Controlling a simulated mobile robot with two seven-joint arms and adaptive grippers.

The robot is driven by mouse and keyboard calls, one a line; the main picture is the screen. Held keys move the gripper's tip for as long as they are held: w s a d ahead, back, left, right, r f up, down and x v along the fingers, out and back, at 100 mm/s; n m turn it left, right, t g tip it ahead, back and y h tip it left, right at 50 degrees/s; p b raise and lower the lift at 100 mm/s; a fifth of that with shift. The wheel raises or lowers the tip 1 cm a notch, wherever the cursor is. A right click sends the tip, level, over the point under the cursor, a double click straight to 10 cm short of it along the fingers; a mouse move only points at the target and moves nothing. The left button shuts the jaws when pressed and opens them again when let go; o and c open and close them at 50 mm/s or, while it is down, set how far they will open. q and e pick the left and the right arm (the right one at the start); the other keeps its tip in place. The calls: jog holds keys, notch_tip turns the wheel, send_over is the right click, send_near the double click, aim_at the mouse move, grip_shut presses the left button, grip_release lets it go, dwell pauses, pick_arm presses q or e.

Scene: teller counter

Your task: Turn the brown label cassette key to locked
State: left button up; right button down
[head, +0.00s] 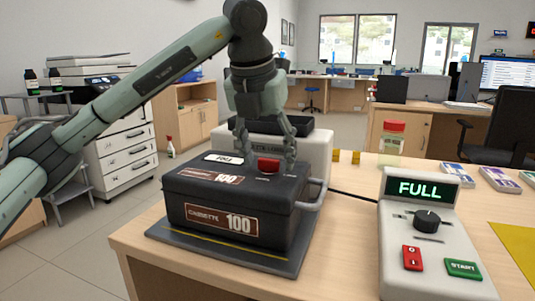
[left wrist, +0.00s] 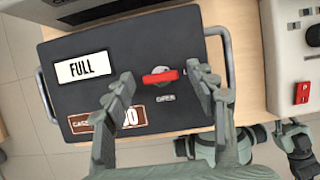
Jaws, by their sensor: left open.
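The cassette (head: 283,217) is a black box with brown "CASSETTE 100" labels, lying on a dark mat. Its red key (left wrist: 160,77) sits on the lid and also shows in the head view (head: 268,164). In the left wrist view the key's handle lies roughly crosswise. Small white lettering below it seems to read OPEN; a mark to its right is mostly hidden by a finger. My left gripper (head: 265,157) is open over the lid, its fingers on either side of the key (left wrist: 162,79), with gaps showing.
A white control box (head: 425,215) with a FULL display, black knob and red and green buttons stands right of the cassette. A white machine (head: 318,150) stands behind it. A red-capped jar (head: 391,146) and banknote bundles (head: 459,175) lie farther back. A metal handle (head: 315,194) sticks out at the cassette's right.

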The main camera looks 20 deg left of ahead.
pick_arm(q)
jog(key=v, duration=1.2)
jog(key=shift+s+f, duration=0.1)
